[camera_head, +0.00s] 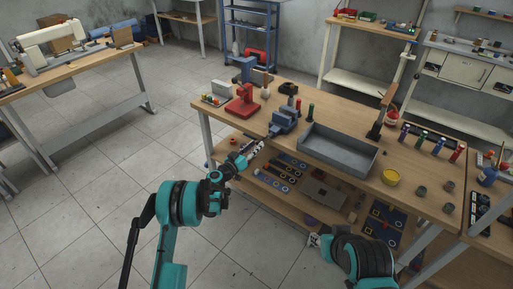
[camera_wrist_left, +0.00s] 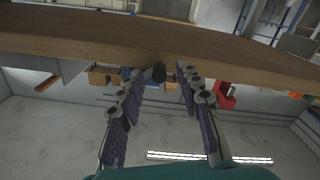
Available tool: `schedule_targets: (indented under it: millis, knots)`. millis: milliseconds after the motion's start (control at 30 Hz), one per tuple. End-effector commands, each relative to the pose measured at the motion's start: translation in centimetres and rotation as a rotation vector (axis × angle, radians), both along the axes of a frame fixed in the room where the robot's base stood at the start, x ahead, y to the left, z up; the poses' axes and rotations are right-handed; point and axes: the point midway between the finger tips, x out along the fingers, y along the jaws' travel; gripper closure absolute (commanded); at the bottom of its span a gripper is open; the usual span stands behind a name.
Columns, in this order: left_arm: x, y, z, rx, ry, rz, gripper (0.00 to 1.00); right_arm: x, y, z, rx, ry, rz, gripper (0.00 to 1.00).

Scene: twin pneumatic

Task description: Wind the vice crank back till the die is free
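The blue vice (camera_head: 284,124) stands at the front edge of the wooden workbench (camera_head: 345,130). The die cannot be clearly told apart at its jaws. My left gripper (camera_head: 258,146) is just in front of the bench edge, close below the vice. In the left wrist view its two fingers (camera_wrist_left: 162,84) are spread apart. A dark round knob (camera_wrist_left: 156,72), seemingly the end of the vice crank, shows between the fingertips, nearer the left finger; contact cannot be told. The rest of the crank is hidden. My right gripper (camera_head: 316,240) is low at the bottom centre, its fingers unclear.
A grey tray (camera_head: 340,151) sits right of the vice, and a red press (camera_head: 243,103) to its left. A lower shelf (camera_head: 262,182) with parts lies under the bench. Floor at left is clear.

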Motion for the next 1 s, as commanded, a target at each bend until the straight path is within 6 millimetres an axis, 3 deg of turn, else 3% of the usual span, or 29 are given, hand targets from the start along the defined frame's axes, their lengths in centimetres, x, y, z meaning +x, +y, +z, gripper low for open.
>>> schedule_targets:
  millis: [400, 533, 567, 1000]
  knots:
    - [1.08, -0.85, 0.11, 0.000, 0.000, -0.001, 0.65, 0.00, 0.00, -0.40, 0.000, 0.000, 0.000, 0.65]
    - [1.07, -0.84, 0.11, 0.000, 0.000, -0.001, 0.97, 0.00, 0.00, -0.40, 0.000, 0.000, 0.000, 0.65]
    - [1.07, -0.84, 0.11, 0.000, 0.000, -0.001, 1.00, 0.00, 0.00, -0.40, 0.000, 0.000, 0.000, 0.65]
    - [0.97, -0.96, -0.07, -0.038, 0.028, -0.001, 1.00, 0.00, 0.00, -0.40, 0.000, 0.000, 0.000, 0.65]
